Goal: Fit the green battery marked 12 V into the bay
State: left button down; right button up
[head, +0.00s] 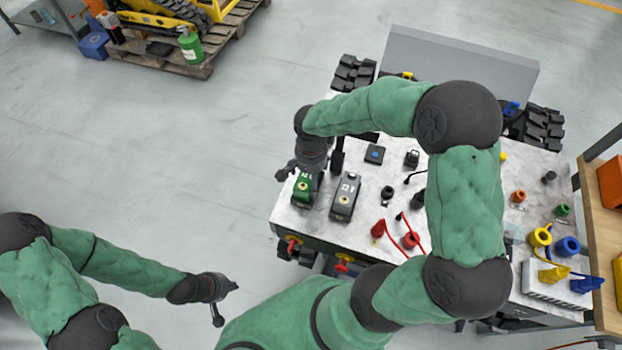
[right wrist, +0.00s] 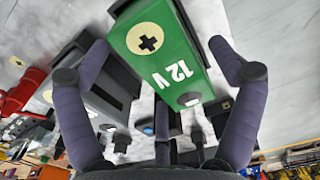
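The green battery (head: 303,191), marked 12 V in the right wrist view (right wrist: 168,62), stands near the left edge of the carrier's pale top (head: 330,225). My right gripper (head: 310,171) is over its far end, with fingers spread. In the right wrist view the fingers (right wrist: 158,48) lie on either side of the battery, with small gaps showing; contact is hard to judge. A grey battery (head: 345,197) marked 24 stands just right of the green one. My left gripper (head: 228,302) is open and empty over the floor, at lower left. I cannot make out the bay.
Red plugs (head: 378,229), a dark blue-buttoned box (head: 375,154) and several small knobs stand on the carrier top. My right arm hides much of its middle. A workbench (head: 602,225) is at right. A loaded pallet (head: 205,65) is at upper left; the floor between is clear.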

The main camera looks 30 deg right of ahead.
notch_tip(320, 180, up, 9)
jog(key=shift+p, duration=1.05)
pick_arm(q)
notch_tip(320, 180, up, 3)
jog(key=shift+f, duration=0.2)
